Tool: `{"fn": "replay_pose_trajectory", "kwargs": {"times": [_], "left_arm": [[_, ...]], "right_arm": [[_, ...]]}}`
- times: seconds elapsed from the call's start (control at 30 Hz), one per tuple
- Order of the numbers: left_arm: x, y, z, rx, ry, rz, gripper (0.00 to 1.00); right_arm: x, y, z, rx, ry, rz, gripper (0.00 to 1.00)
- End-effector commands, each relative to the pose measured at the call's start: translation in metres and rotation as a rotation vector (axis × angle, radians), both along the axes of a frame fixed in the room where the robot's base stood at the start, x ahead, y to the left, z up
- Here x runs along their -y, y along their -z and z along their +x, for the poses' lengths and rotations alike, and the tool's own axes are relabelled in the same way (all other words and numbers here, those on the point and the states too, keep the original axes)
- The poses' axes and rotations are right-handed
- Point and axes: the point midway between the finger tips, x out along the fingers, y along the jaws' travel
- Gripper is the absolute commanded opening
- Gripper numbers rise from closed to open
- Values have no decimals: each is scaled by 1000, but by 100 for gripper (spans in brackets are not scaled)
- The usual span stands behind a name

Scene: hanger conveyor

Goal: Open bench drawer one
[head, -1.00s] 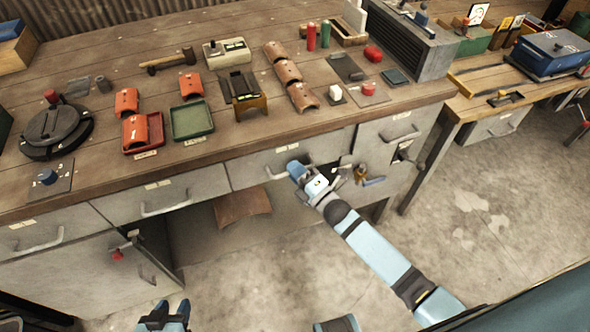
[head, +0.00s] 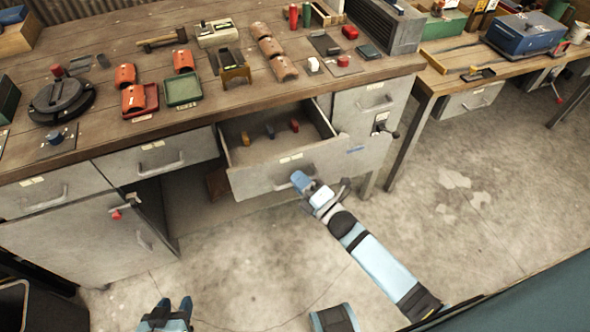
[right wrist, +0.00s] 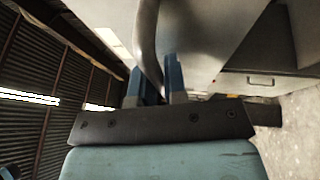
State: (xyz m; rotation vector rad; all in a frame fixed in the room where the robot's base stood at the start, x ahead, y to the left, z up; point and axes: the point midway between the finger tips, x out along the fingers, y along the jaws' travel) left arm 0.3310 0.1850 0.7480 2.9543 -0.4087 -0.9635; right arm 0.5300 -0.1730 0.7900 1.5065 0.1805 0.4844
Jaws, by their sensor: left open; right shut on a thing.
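The bench drawer (head: 262,177) is pulled well out from under the bench top in the head view. Its grey front carries a bar handle and a pale label. Several small coloured items lie inside. My right gripper (head: 304,183) is at the drawer front, shut on the drawer handle (head: 283,187). In the right wrist view the curved handle (right wrist: 148,45) passes between the blue fingers (right wrist: 154,85). My left gripper (head: 172,307) is open and empty, low in the head view over the floor, away from the bench.
The bench top (head: 110,75) holds red and green trays, a round dark fixture (head: 62,100) and a hammer (head: 165,40). A closed drawer (head: 158,157) is to the left, and a cabinet door (head: 75,240) stands below. The floor in front is clear.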

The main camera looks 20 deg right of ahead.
Motion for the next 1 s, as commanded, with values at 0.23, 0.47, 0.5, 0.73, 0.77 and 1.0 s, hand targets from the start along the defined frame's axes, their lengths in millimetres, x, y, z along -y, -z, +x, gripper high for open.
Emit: {"fn": "replay_pose_trajectory", "kwargs": {"times": [0.23,0.47,0.5,0.73,0.77,1.0], "left_arm": [[-5,-8,3,18,9,17,43],[-7,-10,4,24,10,22,43],[-6,-10,4,24,10,21,43],[-5,-9,4,21,7,16,43],[-4,-9,4,21,7,15,43],[-1,-9,2,16,4,9,43]], "right_arm": [[1,-2,-31,1,1,2,0],[1,-1,-44,1,0,0,0],[1,-1,-45,1,0,0,0],[1,-1,-45,2,0,0,0],[1,-1,-45,2,0,0,0],[2,-1,-45,2,0,0,37]]}}
